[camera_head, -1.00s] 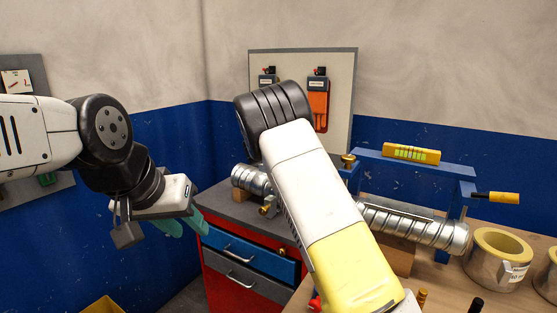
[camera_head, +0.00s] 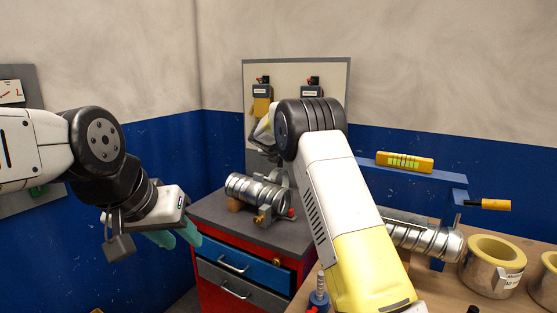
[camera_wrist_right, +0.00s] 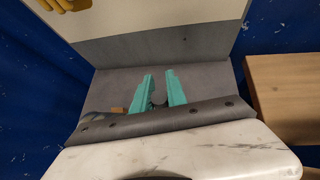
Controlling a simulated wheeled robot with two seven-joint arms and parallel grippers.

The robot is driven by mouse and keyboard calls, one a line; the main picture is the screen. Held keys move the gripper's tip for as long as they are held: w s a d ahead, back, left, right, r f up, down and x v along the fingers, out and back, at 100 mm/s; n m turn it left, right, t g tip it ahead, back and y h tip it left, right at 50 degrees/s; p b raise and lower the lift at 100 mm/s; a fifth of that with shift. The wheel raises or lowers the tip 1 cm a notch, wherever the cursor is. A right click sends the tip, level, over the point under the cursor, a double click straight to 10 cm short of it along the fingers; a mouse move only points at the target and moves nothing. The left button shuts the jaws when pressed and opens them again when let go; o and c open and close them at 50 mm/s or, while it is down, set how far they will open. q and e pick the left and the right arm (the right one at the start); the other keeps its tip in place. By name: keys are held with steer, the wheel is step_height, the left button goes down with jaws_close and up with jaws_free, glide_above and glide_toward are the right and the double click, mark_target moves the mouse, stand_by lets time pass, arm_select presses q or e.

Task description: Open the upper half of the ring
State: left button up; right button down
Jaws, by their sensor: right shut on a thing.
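A ridged metal spiral duct (camera_head: 240,187) lies on the cabinet top in the head view. Metal ring parts (camera_head: 272,200) with brass fittings (camera_head: 259,218) are around its right part; the state of the upper half is hard to tell. My right arm reaches above and behind the duct. Its gripper is hidden in the head view, but the right wrist view shows its teal fingers (camera_wrist_right: 159,92) shut on a small dark thing I cannot identify. My left gripper (camera_head: 175,238) is at the left, its teal fingers apart and empty, away from the duct.
The red cabinet (camera_head: 210,290) has a grey top (camera_head: 215,212) and drawers. A wooden workbench (camera_head: 520,258) at the right holds another spiral duct (camera_head: 430,240), a blue frame (camera_head: 415,173) and tape-like rolls (camera_head: 492,262). A tool board (camera_head: 335,85) stands behind.

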steer(key=c, duration=1.3)
jaws_free()
steer(key=v, duration=0.7)
steer(key=shift+s+a+r, duration=0.1)
steer(key=shift+s+r, duration=0.1)
steer(key=shift+s, duration=0.1)
steer(key=shift+s, duration=0.1)
